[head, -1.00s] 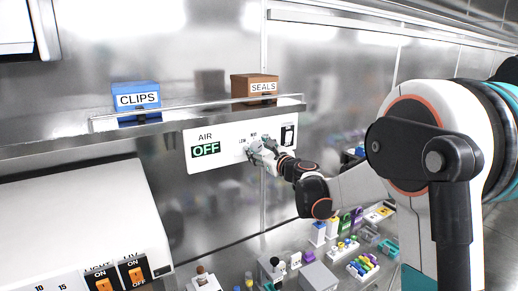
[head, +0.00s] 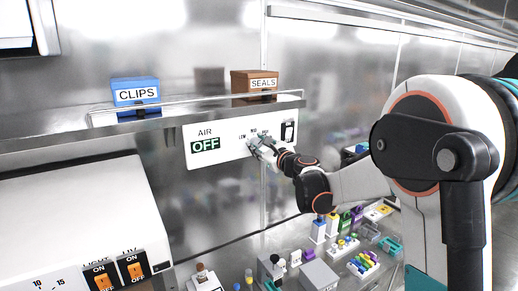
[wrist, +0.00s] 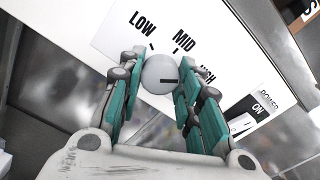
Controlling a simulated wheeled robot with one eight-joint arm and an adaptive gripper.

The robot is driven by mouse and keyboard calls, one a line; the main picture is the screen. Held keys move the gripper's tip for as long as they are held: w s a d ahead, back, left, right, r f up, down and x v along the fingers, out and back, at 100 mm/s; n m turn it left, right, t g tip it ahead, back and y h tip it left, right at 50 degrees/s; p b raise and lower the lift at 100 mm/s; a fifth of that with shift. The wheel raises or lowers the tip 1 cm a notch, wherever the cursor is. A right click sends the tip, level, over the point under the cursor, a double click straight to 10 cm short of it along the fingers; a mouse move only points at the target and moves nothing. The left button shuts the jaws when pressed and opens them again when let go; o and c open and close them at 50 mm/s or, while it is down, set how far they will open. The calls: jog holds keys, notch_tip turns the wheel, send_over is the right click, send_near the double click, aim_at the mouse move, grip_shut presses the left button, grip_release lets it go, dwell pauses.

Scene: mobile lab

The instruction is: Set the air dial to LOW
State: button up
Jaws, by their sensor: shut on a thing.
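The air panel (head: 222,158) is a white plate under the shelf, with a display (head: 206,145) reading OFF. Its dial (wrist: 154,74) is a round pale grey knob, with LOW, MID and a partly hidden HIGH printed around it. In the wrist view the dial's black pointer line points right, toward the HIGH side, away from LOW. My gripper (wrist: 160,62) has its teal fingers on either side of the knob and is shut on it. In the head view my gripper (head: 262,149) covers the dial. The right finger hides part of HIGH.
A power switch (head: 288,132) sits right of the dial; its label reads POWER ON in the wrist view. The shelf above holds a blue CLIPS box (head: 135,92) and a brown SEALS box (head: 253,82). Racks and small items crowd the bench (head: 240,258) below.

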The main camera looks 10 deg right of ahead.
jog(key=n+b, duration=0.4)
jog(key=n, duration=0.2)
jog(key=shift+f, duration=0.15)
jog(key=n+b, duration=0.2)
jog(key=n, duration=0.3)
jog(key=shift+n+b, duration=0.3)
jog(key=shift+n, duration=0.1)
jog(key=n+b, duration=0.1)
jog(key=n, duration=0.4)
jog(key=shift+b, duration=0.4)
jog(key=n+b, duration=0.1)
jog(key=n, duration=0.4)
jog(key=shift+n, duration=0.3)
jog(key=o, duration=1.1)
